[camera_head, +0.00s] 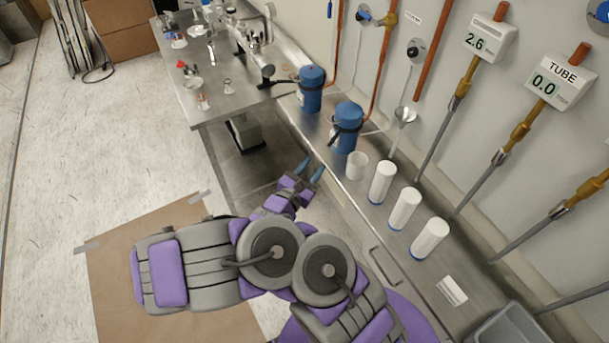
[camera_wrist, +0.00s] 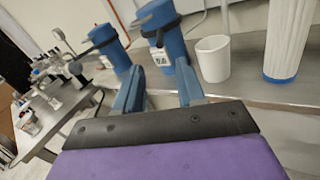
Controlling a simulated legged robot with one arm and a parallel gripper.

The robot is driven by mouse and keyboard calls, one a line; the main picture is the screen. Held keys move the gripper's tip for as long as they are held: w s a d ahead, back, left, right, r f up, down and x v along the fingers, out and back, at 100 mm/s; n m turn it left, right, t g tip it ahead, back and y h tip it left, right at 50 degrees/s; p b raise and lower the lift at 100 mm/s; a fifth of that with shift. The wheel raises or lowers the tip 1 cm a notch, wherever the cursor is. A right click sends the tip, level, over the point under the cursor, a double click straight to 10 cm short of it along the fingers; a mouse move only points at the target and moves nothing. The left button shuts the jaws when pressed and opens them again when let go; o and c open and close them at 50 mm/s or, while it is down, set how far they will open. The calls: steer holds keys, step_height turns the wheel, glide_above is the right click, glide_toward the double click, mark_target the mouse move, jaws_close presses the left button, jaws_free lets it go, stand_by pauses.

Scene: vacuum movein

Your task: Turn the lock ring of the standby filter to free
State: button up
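Two blue filter housings stand on the steel shelf along the wall. The nearer one (camera_head: 349,113) has a dark lock ring (camera_head: 346,128) with a handle toward the lower left. The farther one (camera_head: 311,78) has a similar ring, its handle pointing left. In the wrist view the nearer housing (camera_wrist: 170,48) rises just beyond my fingers, and the farther housing (camera_wrist: 107,42) is to its left. I cannot tell which is the standby filter; the labels are too small. My gripper (camera_head: 310,169) is open and empty, below and apart from the nearer housing; its fingers (camera_wrist: 159,88) show spread.
A white cup (camera_head: 356,166) and white cylindrical cartridges (camera_head: 403,209) stand on the shelf right of the nearer housing. A steel table (camera_head: 207,100) with glassware lies beyond. Wall gauges read 2.6 (camera_head: 488,40) and 0.0 (camera_head: 558,83). A grey bin (camera_head: 508,327) is at lower right.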

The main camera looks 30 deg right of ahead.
steer(key=shift+p+v, duration=0.35)
steer(key=shift+v, duration=1.6)
